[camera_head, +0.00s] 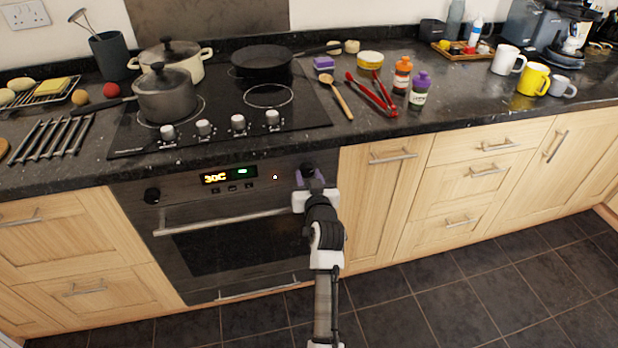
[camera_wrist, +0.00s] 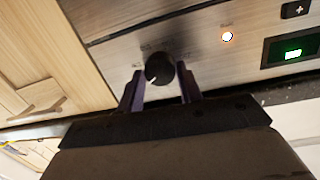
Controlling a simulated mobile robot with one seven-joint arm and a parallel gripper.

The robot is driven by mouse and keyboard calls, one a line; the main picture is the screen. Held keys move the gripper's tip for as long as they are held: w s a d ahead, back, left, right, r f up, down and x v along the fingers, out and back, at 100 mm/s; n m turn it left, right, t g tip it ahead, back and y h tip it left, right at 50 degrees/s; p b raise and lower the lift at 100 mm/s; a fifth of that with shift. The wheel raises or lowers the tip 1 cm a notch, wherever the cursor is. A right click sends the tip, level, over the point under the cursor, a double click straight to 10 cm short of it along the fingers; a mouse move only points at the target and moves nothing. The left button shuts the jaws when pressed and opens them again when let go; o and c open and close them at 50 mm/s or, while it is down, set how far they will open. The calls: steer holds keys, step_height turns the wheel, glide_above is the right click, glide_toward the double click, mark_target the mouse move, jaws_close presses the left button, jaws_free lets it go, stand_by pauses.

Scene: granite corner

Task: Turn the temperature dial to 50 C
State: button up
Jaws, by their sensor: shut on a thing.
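The temperature dial, a round black knob (camera_head: 307,169), is at the right end of the oven's control panel. In the wrist view the dial (camera_wrist: 159,68) shows a small white mark near its lower left edge. My gripper (camera_head: 310,178) reaches up to it from the front. Its purple fingers (camera_wrist: 161,79) stand on either side of the dial and are shut on it. The oven display (camera_head: 215,178) reads what looks like 30C in orange, with a green light beside it. In the head view my gripper hides part of the dial.
A second black knob (camera_head: 152,195) is at the left of the panel. A small lit lamp (camera_head: 275,177) is between display and dial. The oven handle (camera_head: 220,222) runs below. Hob knobs (camera_head: 238,122) and the dark worktop (camera_head: 440,115) are above.

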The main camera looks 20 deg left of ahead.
steer(key=shift+f, duration=0.1)
steer(key=o, duration=1)
steer(key=b+v, duration=0.3)
steer(key=v, duration=1.1)
steer(key=shift+w, duration=0.1)
